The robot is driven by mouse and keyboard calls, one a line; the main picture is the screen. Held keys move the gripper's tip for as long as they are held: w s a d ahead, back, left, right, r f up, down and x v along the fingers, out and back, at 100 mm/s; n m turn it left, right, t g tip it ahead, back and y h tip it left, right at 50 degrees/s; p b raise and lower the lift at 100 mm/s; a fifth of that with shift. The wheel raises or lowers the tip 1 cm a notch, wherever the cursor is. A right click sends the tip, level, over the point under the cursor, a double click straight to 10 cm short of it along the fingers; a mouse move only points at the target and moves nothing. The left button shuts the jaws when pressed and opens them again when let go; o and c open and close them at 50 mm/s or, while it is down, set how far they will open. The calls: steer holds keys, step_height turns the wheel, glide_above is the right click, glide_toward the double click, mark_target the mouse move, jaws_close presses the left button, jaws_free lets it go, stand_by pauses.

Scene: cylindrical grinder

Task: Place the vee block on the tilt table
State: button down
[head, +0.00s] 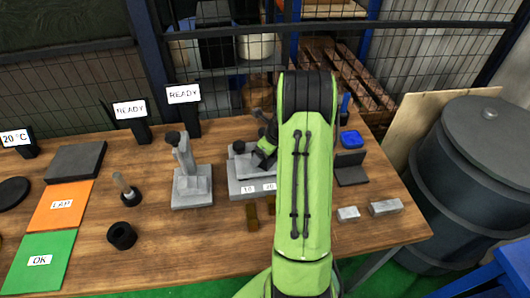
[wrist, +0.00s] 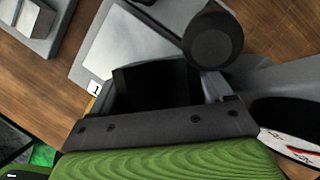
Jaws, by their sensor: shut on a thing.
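A grey base with number labels, which looks like the tilt table (head: 238,187), stands in the middle of the bench with a pale flat plate on top. It also shows in the wrist view (wrist: 90,62). My gripper (head: 262,152) is low over its right side, partly hidden by my green arm. In the wrist view my gripper (wrist: 180,88) is shut on a dark object, mostly hidden. A black round knob (wrist: 211,42) is just beyond the fingers. I cannot make out the vee block for certain, or whether the held object touches the base.
A grey stand (head: 191,188) is just left of the base. Two pale blocks (head: 348,214) (head: 385,207), a dark angle plate (head: 351,170) and a blue item (head: 351,139) lie to the right. A black ring (head: 121,236) and a green mat (head: 38,262) are at left.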

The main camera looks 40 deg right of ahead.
jaws_free()
steer(key=a+p+v, duration=0.1)
steer(key=p+v, duration=0.2)
steer(key=v, duration=0.9)
steer(key=s+a+r+n, duration=0.2)
steer(key=a+r+n, duration=0.9)
steer(key=a+n, duration=0.4)
steer(key=s+a+r+n+t, duration=0.1)
steer(key=s+a+r+n, duration=0.1)
steer(key=s+a+n, duration=1)
steer(key=s+n, duration=0.2)
steer(key=n, duration=0.4)
steer(key=shift+s+a+n+h, duration=0.25)
steer(key=shift+n+h, duration=0.15)
